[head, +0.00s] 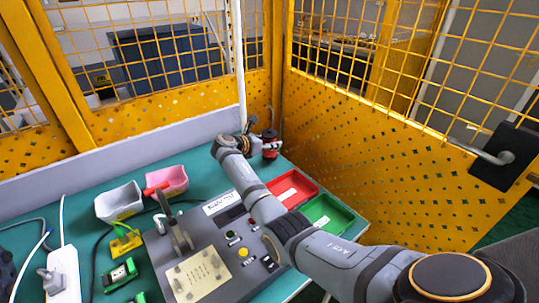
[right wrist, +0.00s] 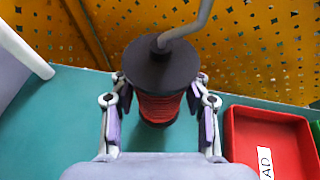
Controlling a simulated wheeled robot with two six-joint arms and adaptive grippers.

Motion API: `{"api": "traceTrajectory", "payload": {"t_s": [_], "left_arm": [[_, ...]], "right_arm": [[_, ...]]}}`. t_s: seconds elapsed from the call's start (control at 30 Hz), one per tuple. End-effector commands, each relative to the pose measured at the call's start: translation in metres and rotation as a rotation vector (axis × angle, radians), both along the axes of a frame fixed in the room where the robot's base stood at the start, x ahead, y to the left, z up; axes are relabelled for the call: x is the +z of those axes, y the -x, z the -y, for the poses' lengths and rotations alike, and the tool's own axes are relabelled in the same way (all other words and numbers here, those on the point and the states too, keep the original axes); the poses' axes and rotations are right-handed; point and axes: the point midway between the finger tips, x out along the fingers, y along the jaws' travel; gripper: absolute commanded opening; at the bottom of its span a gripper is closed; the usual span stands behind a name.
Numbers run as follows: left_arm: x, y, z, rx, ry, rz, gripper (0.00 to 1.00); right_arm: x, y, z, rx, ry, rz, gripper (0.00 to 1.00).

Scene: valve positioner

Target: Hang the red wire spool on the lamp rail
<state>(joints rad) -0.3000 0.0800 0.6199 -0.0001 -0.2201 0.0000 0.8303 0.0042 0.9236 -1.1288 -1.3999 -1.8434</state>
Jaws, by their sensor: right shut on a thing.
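The red wire spool (head: 271,152) is at the back of the green table, near the cage corner. In the right wrist view the spool (right wrist: 158,108) has red windings, a dark round top flange and a grey bent hook (right wrist: 187,28) rising from its middle. My right gripper (head: 262,143) is shut on the spool, with a finger on each side of it. The spool looks upright; whether its base touches the table is unclear. A white upright post (head: 238,62) stands just left of the gripper. I cannot make out the lamp rail itself. My left gripper is not in view.
A yellow cage wall (head: 390,150) stands close behind and right of the spool. Red (head: 313,183) and green (head: 347,219) trays lie right of my arm. A control panel (head: 205,277), white (head: 118,203) and pink (head: 168,177) bins and a power strip (head: 63,272) occupy the left side.

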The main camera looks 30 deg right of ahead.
Motion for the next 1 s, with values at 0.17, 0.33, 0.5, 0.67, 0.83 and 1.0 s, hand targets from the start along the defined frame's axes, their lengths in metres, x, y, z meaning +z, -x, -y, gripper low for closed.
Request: {"api": "traceTrajectory", "payload": {"t_s": [0.17, 0.33, 0.5, 0.67, 0.83, 1.0], "left_arm": [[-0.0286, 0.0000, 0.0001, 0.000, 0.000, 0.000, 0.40], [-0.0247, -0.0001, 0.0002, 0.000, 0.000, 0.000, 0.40], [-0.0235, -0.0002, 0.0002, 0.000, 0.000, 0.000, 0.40], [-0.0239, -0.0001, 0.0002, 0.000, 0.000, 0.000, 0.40], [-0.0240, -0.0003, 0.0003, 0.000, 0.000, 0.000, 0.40], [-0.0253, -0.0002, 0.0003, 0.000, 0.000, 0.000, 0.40]], "right_arm": [[-0.0258, 0.0005, -0.0006, 0.000, 0.000, 0.000, 0.03], [-0.0223, 0.0005, -0.0005, 0.000, 0.000, 0.000, 0.03], [-0.0258, 0.0007, -0.0005, 0.000, -0.001, -0.001, 0.03], [-0.0276, 0.0009, -0.0007, 0.000, -0.001, -0.003, 0.64], [-0.0276, 0.0009, -0.0007, 0.000, -0.001, -0.003, 0.69], [-0.0283, 0.0008, -0.0008, 0.000, -0.002, -0.001, 0.69]]}}
